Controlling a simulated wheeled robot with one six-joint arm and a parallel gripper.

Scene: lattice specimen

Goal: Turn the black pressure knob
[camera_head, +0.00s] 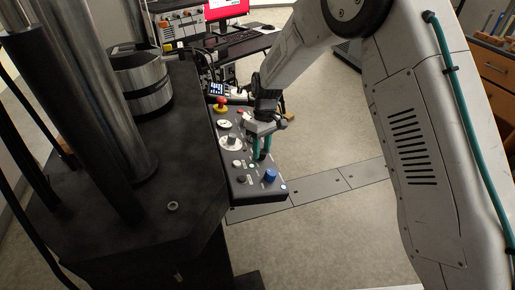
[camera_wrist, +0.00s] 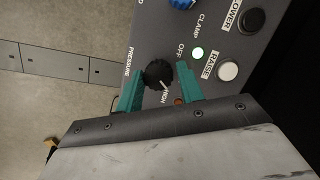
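My gripper (camera_wrist: 160,92) is open in the wrist view. One teal finger is left of the knob and the other is to its right, with gaps between. In the head view my gripper (camera_head: 261,154) hangs over the middle of the panel (camera_head: 240,193), its teal fingers pointing down. The knob cannot be made out there behind the fingers.
A red and yellow emergency button (camera_head: 220,102) is at the panel's far end. The black machine table (camera_head: 150,215) is left of the panel.

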